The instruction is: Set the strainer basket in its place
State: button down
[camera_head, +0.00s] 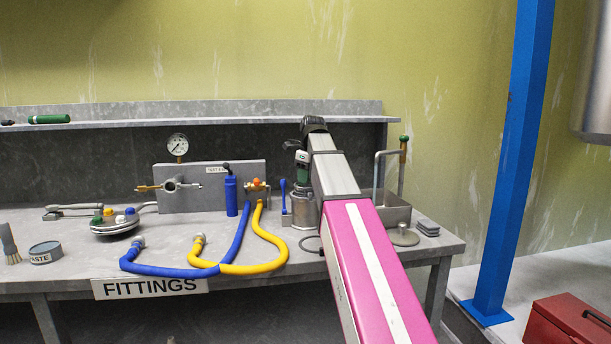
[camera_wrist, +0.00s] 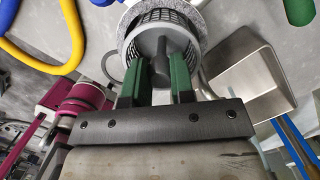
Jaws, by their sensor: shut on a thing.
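The grey strainer basket (camera_wrist: 187,50), with slotted sides and a grey centre post, is at the top of the wrist view. My gripper (camera_wrist: 160,82) has its green fingers shut on the basket's post. A round metal housing (camera_wrist: 127,18) shows its rough grey rim around the basket; how deep the basket sits cannot be told. In the head view my gripper (camera_head: 302,160) is directly above the metal housing (camera_head: 303,208) on the bench. The basket is not clearly visible there, hidden by the gripper and housing.
A blue-handled lever (camera_head: 283,190) stands close left of the housing. A metal tank (camera_head: 396,215) with a bent pipe is close right. Blue (camera_head: 180,272) and yellow (camera_head: 265,267) hoses lie in front left. A round lid (camera_head: 404,237) lies at the bench's right.

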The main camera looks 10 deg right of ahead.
jog(key=shift+f, duration=3.75)
jog(key=c, duration=0.9)
grip_release()
jog(key=r, duration=0.6)
jog(key=d+r, duration=0.1)
jog(key=r, duration=0.2)
jog(key=shift+s+d+r, duration=0.1)
jog(key=shift+s+r, duration=0.4)
jog(key=shift+r, duration=0.35)
jog(key=shift+s, duration=0.1)
